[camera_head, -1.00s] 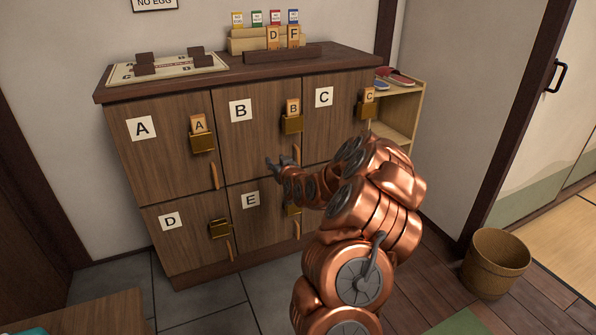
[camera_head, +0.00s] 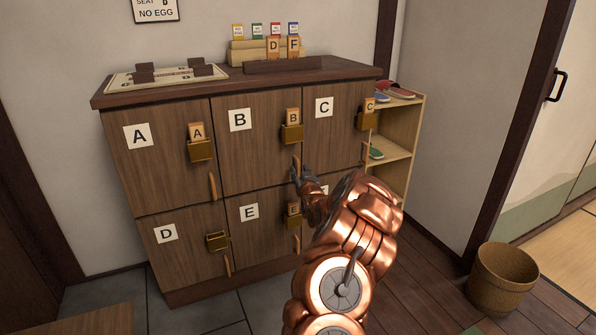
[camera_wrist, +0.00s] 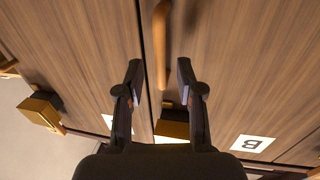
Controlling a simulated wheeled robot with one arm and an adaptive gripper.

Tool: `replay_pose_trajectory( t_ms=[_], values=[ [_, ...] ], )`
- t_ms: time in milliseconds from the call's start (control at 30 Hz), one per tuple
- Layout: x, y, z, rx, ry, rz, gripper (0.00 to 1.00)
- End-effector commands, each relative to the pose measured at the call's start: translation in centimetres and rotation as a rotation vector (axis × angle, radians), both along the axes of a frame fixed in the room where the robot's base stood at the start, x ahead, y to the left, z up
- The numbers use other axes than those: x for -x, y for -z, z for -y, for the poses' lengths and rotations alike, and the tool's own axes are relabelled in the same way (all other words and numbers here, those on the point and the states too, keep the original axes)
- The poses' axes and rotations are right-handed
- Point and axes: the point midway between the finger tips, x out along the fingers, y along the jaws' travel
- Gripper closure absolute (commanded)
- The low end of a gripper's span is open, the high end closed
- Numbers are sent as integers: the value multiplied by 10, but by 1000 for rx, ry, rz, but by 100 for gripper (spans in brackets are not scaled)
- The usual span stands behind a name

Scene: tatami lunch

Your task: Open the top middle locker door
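The top middle locker door (camera_head: 251,150) is brown wood with a white B label (camera_head: 240,119). It looks shut. Its brass box with a wooden B tag (camera_head: 292,119) is at the upper right. Its wooden handle (camera_head: 297,163) is below that, partly hidden by my gripper (camera_head: 299,174). In the wrist view my gripper (camera_wrist: 160,80) is open, with two dark fingers apart. The handle (camera_wrist: 161,45) stands ahead, roughly in line with the gap between them. I cannot tell whether it touches them. The B label appears inverted there (camera_wrist: 252,143).
Doors A (camera_head: 158,155) and C (camera_head: 336,128) flank it, and D (camera_head: 182,246) and E (camera_head: 262,228) are below. A shoe shelf (camera_head: 402,140) stands right of the cabinet. A woven basket (camera_head: 500,279) is on the floor at right.

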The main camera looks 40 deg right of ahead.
Motion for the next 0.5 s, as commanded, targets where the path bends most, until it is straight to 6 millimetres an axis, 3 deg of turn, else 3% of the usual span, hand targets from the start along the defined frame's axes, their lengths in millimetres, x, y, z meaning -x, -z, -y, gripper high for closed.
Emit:
replay_pose_trajectory(
  t_ms=[200,500],
  values=[
    [-16,0,8,3,-2,2,63],
    [-24,-1,13,1,-1,2,63]
  ],
)
